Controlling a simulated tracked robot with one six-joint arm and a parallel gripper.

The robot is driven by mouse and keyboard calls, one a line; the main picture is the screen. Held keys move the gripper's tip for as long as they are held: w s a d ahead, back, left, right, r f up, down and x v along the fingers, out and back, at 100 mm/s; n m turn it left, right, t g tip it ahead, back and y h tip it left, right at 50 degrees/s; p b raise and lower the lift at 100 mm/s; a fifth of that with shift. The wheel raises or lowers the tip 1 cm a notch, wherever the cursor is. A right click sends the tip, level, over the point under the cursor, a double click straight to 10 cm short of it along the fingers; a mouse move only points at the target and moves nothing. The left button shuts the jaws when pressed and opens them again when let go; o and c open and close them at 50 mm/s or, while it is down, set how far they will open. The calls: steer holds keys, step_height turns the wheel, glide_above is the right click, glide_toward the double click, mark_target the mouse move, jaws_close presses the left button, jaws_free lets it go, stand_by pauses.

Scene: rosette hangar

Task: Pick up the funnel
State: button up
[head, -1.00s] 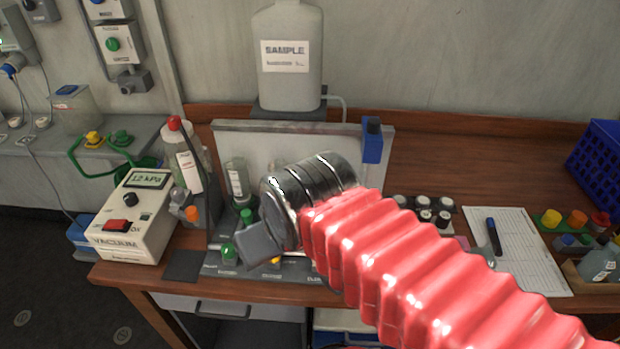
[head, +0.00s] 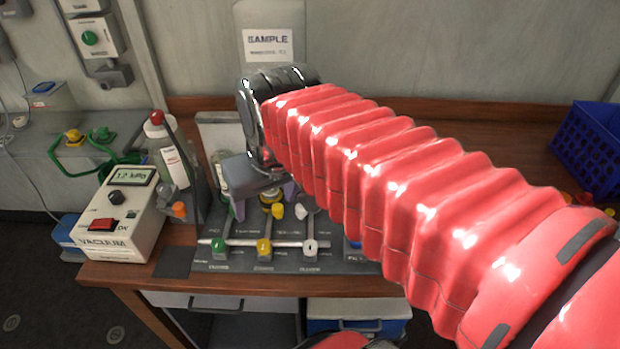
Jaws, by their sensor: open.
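I cannot make out a funnel in the head view. My red-sleeved arm and dark wrist cover much of the bench's middle and right, so it may be hidden there. My gripper (head: 265,204) points down over the back part of the valve panel (head: 340,262), with its purplish fingers spread apart. A valve with a yellow top shows between and below the fingers. I cannot tell whether the fingers touch it. I see nothing held.
The vacuum unit (head: 118,217) reading 12 kPa and a red-capped bottle (head: 172,158) stand at left. The sample container (head: 270,45) stands behind my wrist. Green, yellow and white valve handles (head: 264,247) line the panel. A blue crate (head: 592,150) is at far right.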

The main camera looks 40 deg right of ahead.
steer(key=w+d+m+g, duration=0.2)
steer(key=w+d, duration=0.4)
steer(key=d, duration=0.3)
steer(key=w+d+m+g, duration=0.2)
steer(key=w+d, duration=0.4)
steer(key=d, duration=0.4)
steer(key=shift+w+r, duration=0.35)
steer(key=shift+r, duration=0.05)
steer(key=shift+d, duration=0.1)
steer(key=shift+f, duration=4.3)
steer(key=shift+f, duration=2.6)
steer(key=c, duration=1.2)
